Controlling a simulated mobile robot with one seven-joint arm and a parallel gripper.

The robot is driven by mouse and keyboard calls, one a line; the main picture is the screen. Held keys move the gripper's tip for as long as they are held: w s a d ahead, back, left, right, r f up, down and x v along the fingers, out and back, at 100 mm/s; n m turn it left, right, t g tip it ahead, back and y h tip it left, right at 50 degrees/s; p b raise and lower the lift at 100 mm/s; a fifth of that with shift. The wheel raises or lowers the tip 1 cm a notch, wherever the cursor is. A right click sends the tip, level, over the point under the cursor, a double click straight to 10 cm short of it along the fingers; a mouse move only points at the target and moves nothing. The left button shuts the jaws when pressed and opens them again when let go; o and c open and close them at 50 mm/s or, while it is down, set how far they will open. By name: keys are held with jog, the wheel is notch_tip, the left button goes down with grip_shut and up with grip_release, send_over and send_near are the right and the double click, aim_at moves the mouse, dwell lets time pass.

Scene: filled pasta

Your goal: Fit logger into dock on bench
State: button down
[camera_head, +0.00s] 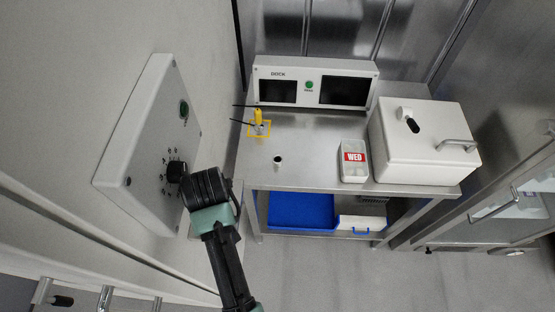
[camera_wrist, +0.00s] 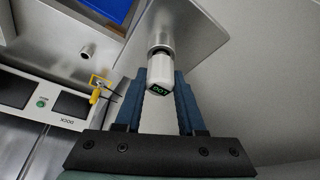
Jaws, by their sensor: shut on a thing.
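My gripper (camera_wrist: 160,84) is shut on the logger (camera_wrist: 160,72), a small white block with green lettering on a dark display. A metal cylinder (camera_wrist: 160,30) shows at the logger's far end; I cannot tell if they are one piece. In the head view my gripper (camera_head: 205,187) is left of the bench (camera_head: 315,138), beside the wall panel, and hides the logger. A white unit marked DOCK (camera_head: 278,74) with two dark windows and a green button stands at the bench's back. A yellow square outline (camera_head: 249,134) with an upright yellow piece (camera_head: 258,116) lies in front of it.
A small metal cylinder (camera_head: 278,161) stands near the bench's front left. A box marked WED (camera_head: 354,158) and a white lidded box (camera_head: 422,135) stand at right. A blue tray (camera_head: 300,211) is on the lower shelf. A wall panel (camera_head: 145,140) with a dark knob is at left.

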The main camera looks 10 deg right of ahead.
jog(key=shift+r+p, duration=0.5)
jog(key=shift+r, duration=2.05)
jog(key=shift+w+a+r, duration=0.1)
jog(key=shift+w+r, duration=0.2)
jog(key=shift+r, duration=0.35)
jog(key=f+b, duration=0.3)
jog(key=shift+s+f, duration=0.15)
jog(key=shift+s, duration=0.1)
